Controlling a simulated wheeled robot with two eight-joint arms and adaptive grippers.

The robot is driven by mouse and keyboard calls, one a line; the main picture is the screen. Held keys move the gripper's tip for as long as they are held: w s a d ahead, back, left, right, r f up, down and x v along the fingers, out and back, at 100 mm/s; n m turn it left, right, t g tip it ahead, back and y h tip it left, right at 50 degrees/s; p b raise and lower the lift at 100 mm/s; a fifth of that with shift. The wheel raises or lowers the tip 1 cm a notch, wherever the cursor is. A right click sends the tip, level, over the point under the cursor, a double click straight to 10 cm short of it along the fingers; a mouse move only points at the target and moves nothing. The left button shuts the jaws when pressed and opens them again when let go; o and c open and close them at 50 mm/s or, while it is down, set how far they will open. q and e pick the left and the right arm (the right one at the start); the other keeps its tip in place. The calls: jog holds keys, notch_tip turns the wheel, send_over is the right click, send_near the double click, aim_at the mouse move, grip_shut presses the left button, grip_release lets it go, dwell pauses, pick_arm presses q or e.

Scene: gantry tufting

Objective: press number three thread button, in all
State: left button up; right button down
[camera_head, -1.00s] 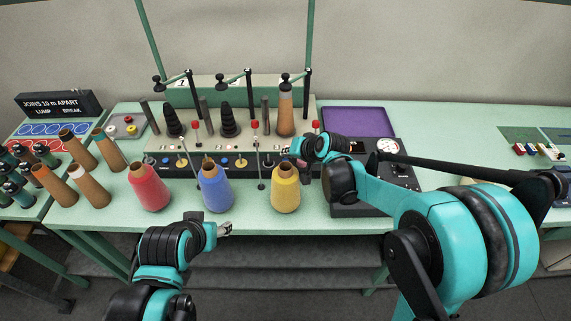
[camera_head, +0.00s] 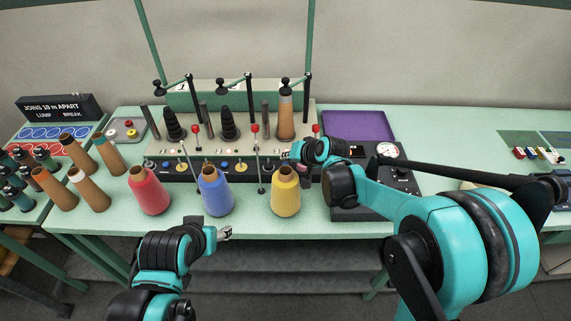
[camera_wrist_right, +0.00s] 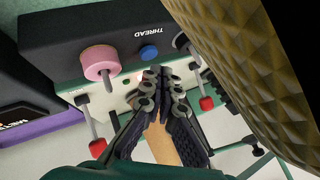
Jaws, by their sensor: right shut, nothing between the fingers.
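The tufting machine has a black front strip (camera_head: 205,173) with small coloured buttons along it. In the right wrist view the strip (camera_wrist_right: 75,30) carries the word THREAD beside a round blue button (camera_wrist_right: 149,52). My right gripper (camera_head: 288,155) is at the right part of the strip and hides what lies behind it in the head view. In the right wrist view its shut, empty fingertips (camera_wrist_right: 161,76) are close to the blue button; I cannot tell whether they touch it. My left gripper (camera_head: 225,232) hangs before the table's front edge; its finger opening is too small to judge.
Red (camera_head: 149,191), blue (camera_head: 215,190) and yellow (camera_head: 286,191) cones stand before the machine. A pink knob (camera_wrist_right: 98,62) is beside the blue button. A black box with a gauge (camera_head: 388,149) and a purple tray (camera_head: 357,124) are on the right.

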jog(key=shift+f, duration=0.2)
jog(key=shift+f+b, duration=0.25)
jog(key=shift+b, duration=0.15)
jog(key=shift+f+b, duration=0.3)
jog(key=shift+f, duration=0.1)
dwell(0.8)
jog(key=shift+r, duration=0.1)
jog(key=shift+r+p, duration=0.65)
jog(key=shift+r, duration=0.1)
notch_tip(320, 180, up, 5)
jog(key=p, duration=0.4)
dwell(0.4)
